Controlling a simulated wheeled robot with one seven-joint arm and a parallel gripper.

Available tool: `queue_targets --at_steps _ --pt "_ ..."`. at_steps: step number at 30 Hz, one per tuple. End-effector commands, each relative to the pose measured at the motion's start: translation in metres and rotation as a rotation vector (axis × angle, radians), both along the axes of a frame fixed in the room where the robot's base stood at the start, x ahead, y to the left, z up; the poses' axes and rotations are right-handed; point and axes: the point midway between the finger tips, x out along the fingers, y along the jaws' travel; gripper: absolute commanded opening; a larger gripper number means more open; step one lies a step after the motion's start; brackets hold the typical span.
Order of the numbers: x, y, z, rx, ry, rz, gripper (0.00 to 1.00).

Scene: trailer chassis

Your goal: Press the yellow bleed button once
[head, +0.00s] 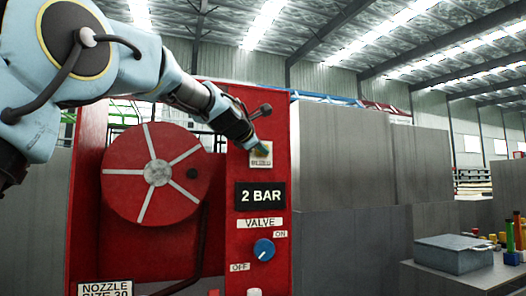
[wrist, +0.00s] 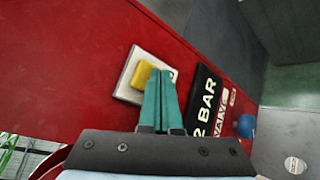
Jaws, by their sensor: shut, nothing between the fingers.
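The yellow bleed button (wrist: 145,74) sits on a pale square plate (wrist: 128,88) on a red panel. In the wrist view my gripper (wrist: 161,74) has its two teal fingers shut together, empty, with the tips beside and partly over the button's edge. I cannot tell whether they touch it. In the head view my gripper (head: 259,147) points down at the plate (head: 261,161), whose lettering is partly readable, and the button is mostly hidden behind the fingers.
Below the plate are a "2 BAR" display (head: 261,196) and a blue valve knob (head: 263,249) between ON and OFF labels. A red hose reel (head: 150,172) is to the left. A table (head: 450,278) with a grey metal box (head: 453,254) stands at the right.

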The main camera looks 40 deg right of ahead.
Motion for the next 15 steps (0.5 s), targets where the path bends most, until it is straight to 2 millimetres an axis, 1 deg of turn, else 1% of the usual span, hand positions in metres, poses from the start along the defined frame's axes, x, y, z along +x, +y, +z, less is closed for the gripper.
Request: queue_targets --at_steps 5,15 --pt "-0.0087 0.0033 0.0003 0.001 0.000 -0.002 0.00" --pt "-0.0104 0.0038 0.0003 0.000 0.000 -0.001 0.00"
